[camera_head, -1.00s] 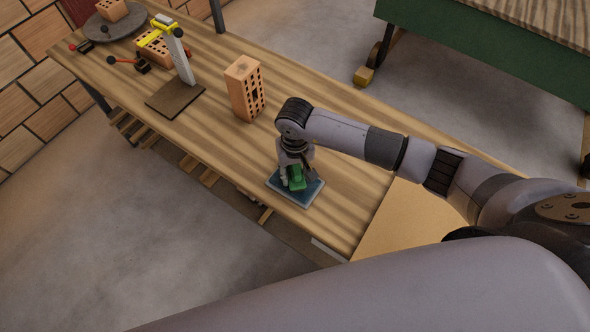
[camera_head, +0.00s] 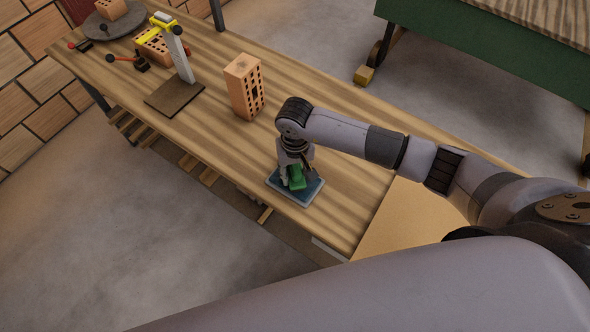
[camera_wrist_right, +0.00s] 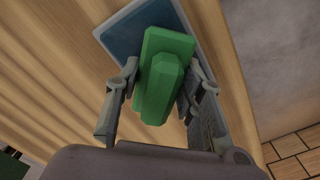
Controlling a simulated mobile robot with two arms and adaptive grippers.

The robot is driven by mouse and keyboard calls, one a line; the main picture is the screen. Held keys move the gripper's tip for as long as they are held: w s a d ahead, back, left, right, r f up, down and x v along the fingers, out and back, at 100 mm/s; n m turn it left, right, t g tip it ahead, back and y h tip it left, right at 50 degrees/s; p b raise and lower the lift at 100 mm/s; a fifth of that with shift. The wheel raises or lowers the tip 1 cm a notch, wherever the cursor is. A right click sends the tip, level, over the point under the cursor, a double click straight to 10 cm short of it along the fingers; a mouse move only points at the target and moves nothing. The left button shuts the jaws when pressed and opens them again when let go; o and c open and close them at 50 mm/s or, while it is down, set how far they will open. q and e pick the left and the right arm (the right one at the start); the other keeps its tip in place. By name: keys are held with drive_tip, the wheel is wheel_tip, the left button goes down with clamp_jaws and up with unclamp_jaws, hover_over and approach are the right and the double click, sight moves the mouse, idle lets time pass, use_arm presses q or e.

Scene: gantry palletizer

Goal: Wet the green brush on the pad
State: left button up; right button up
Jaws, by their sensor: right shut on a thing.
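The green brush (camera_head: 297,178) is in my right gripper (camera_head: 296,171), over the blue pad (camera_head: 310,192) near the table's front edge. In the right wrist view the green brush (camera_wrist_right: 164,78) sits between both fingers of my right gripper (camera_wrist_right: 165,82), which is shut on it. The blue pad (camera_wrist_right: 135,38) with its pale rim lies behind the brush there. The brush's underside is hidden, so I cannot tell if it touches the pad. My left gripper is not in view.
An upright perforated brick (camera_head: 244,88) stands on the wooden table (camera_head: 215,105) left of my right arm. Further left are a grey post on a brown base (camera_head: 174,96) with a yellow clamp, another brick and a round grey disc (camera_head: 122,26). Bare table lies between the upright brick and pad.

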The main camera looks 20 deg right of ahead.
sight(295, 166)
drive_tip(key=shift+s+f+b, duration=0.15)
drive_tip(key=shift+f+b, duration=0.2)
drive_tip(key=shift+b, duration=0.15)
idle(1.8)
drive_tip(key=shift+r+p, duration=0.6)
drive_tip(key=shift+r, duration=0.55)
drive_tip(key=shift+r+p, duration=1.1)
drive_tip(key=shift+r, duration=1.4)
drive_tip(key=shift+w, duration=0.2)
